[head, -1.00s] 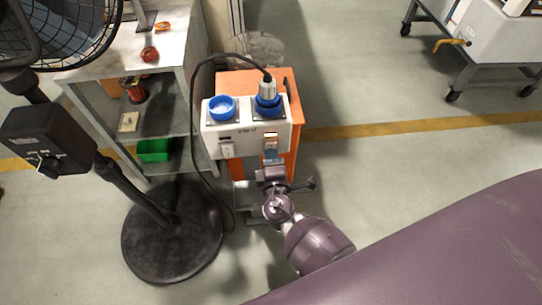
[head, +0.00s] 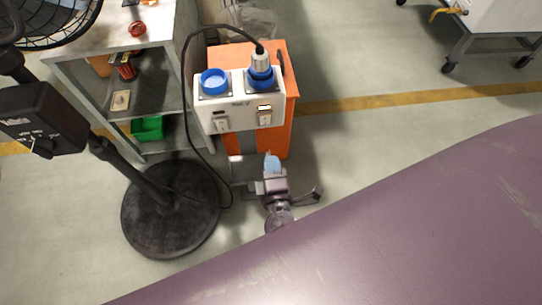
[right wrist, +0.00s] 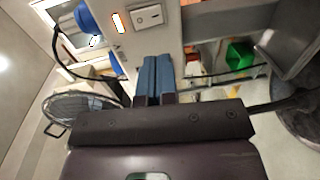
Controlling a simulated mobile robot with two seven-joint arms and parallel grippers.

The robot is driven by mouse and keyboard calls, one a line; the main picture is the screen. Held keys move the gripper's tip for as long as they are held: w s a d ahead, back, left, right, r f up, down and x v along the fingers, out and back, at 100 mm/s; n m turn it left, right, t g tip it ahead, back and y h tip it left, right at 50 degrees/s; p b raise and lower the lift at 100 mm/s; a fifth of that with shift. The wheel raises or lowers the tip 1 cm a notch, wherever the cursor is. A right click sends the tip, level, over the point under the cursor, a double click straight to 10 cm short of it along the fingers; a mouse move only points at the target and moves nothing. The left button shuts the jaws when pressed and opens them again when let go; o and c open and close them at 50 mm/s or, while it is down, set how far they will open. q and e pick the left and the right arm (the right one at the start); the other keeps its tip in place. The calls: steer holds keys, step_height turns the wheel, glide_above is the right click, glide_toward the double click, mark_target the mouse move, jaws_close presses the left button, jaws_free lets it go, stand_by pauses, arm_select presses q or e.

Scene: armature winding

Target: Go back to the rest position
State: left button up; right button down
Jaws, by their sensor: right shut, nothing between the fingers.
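My right gripper (head: 272,163) is in front of and below the white socket box (head: 238,116) in the head view. Its blue fingers are shut with nothing between them, apart from the box. In the right wrist view the shut blue fingers (right wrist: 157,78) point toward the box's white face (right wrist: 152,42), with a rocker switch and a lit orange-white indicator. A black cable with a grey and blue plug (head: 261,72) sits in the right blue socket. The left blue socket (head: 214,84) has no plug. My left gripper is not in view.
The box is on an orange stand (head: 276,134). A black fan base (head: 170,210) is on the floor to the left, beside a grey shelf (head: 165,95) with a green bin (head: 148,128). A wheeled cart (head: 490,48) is at the upper right. Floor between is clear.

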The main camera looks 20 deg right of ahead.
arm_select(q)
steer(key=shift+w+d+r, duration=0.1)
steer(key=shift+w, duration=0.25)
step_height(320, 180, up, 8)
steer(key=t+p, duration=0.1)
steer(key=p, duration=0.8)
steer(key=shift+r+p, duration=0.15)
steer(key=shift+p, duration=0.15)
arm_select(e)
steer(key=s+d+r+m+g+y, duration=0.2)
steer(key=s+d+r+m, duration=0.2)
steer(key=s+d+m, duration=0.2)
steer(key=s+d+r+m+g+y, duration=0.2)
steer(key=s+d+m, duration=0.5)
steer(key=s, duration=0.4)
steer(key=shift+d+r+m+g+y, duration=0.15)
steer(key=shift+r+m+g+y, duration=0.15)
steer(key=shift+r+g, duration=0.5)
